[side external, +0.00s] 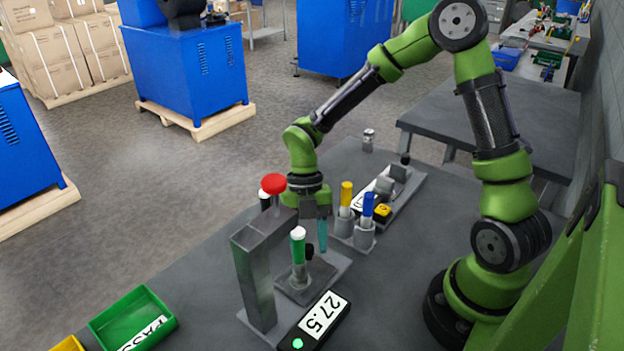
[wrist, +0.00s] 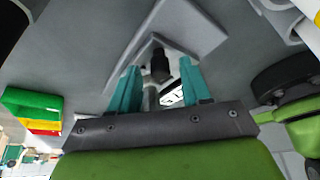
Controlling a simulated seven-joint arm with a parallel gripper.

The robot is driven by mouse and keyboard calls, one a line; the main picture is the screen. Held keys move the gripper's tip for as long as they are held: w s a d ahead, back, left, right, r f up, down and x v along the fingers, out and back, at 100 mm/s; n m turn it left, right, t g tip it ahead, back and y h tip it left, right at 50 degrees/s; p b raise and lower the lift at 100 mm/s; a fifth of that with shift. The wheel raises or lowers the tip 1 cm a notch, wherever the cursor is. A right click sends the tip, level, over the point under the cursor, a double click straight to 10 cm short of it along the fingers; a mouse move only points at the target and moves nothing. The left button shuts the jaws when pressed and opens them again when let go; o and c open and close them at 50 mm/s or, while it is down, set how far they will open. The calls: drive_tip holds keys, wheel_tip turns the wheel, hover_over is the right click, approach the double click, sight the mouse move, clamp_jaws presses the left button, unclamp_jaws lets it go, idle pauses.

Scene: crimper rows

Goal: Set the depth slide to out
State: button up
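My gripper (side external: 322,246) points down over the near fixture, behind the grey press post. In the wrist view its two teal fingers (wrist: 160,70) are apart, with a black knob (wrist: 159,66) showing between and beyond them. The same knob (side external: 309,251) stands on the grey base plate (side external: 334,268) in the side view, close to the fingertips. I see no contact, and cannot tell whether the fingers reach around it. The depth slide carries no readable label; this knob may be its handle. A second black knob (side external: 405,158) stands on the far fixture.
The grey press frame (side external: 256,280) with a red button (side external: 273,184) and a green white-topped cylinder (side external: 298,248) stand close to my gripper. Yellow (side external: 346,195) and blue (side external: 367,205) cylinders stand in holders. A display reads 27.5 (side external: 322,315). A green tray (side external: 132,318) lies at front left.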

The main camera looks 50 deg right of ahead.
drive_tip(key=v, duration=1.7)
drive_tip(key=shift+o, duration=0.2)
drive_tip(key=s+a+r+m+t+h, duration=0.2)
drive_tip(key=s+a+m+h, duration=0.1)
drive_tip(key=s+a+m, duration=0.15)
drive_tip(key=f+m, duration=0.2)
drive_tip(key=f, duration=0.4)
drive_tip(key=f+m, duration=0.2)
drive_tip(key=f, duration=0.4)
drive_tip(key=f+m, duration=0.2)
drive_tip(key=f, duration=0.4)
drive_tip(key=shift+s+a+t, duration=0.25)
drive_tip(key=shift+a+t, duration=0.05)
drive_tip(key=shift+t, duration=0.1)
drive_tip(key=shift+c, duration=0.2)
clamp_jaws()
